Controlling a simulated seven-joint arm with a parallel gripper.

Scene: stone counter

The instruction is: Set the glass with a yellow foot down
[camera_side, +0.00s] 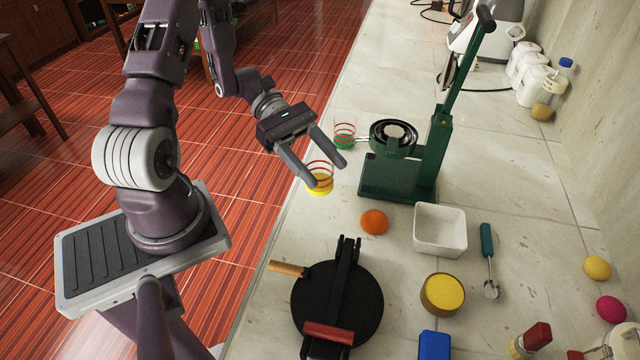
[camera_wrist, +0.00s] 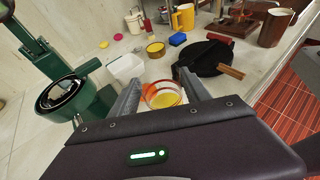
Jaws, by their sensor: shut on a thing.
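The glass with a yellow foot (camera_side: 320,186) is clear with red rings and is held between the fingers of my gripper (camera_side: 318,164). In the side view it looks upright, near the counter's left edge; I cannot tell whether its foot touches the counter. In the wrist view the glass (camera_wrist: 162,97) sits between the two fingers of my gripper (camera_wrist: 160,88), with its yellow foot seen through the open top. A similar glass with a green foot (camera_side: 344,136) stands farther back, beside the green press.
The green press (camera_side: 398,180) stands behind and right of the held glass. The counter's left edge drops to a red floor.

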